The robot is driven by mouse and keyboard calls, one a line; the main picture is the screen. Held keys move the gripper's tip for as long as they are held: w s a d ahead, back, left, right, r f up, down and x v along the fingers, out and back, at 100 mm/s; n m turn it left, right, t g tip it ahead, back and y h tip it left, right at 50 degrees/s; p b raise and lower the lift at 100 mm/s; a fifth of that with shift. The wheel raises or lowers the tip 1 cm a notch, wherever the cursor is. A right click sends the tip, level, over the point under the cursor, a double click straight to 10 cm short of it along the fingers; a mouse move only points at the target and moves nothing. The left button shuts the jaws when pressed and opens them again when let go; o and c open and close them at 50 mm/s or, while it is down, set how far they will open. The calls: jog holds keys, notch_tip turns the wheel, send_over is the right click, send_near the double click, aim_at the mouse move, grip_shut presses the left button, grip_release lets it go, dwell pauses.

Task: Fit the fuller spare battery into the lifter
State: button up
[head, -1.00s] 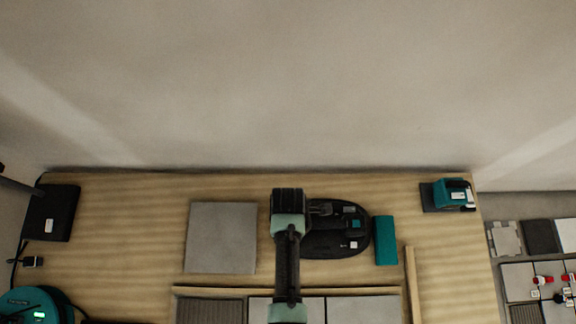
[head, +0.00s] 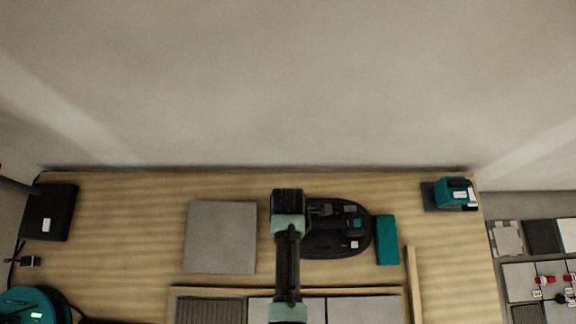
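A black oval device (head: 340,245) with small teal and grey parts on top lies at the middle of the bench; it looks like the lifter. A flat teal block (head: 386,240) lies just right of it. Another teal block with a pale label (head: 458,192) sits on a dark base at the back right; it may be a battery. I cannot read any charge level. My arm rises from the front, and its dark end (head: 288,199) is over or beside the oval device's left edge. My fingertips cannot be made out, nor whether they hold anything.
A grey tile (head: 220,238) lies left of my arm. More tiles in a wooden frame (head: 409,285) are at the front. A black box (head: 50,212) and a round teal device (head: 30,305) stand at the left. The bench right of the frame is largely clear.

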jog(key=shift+f, duration=0.4)
jog(key=o, duration=1.5)
jog(key=shift+c, duration=0.2)
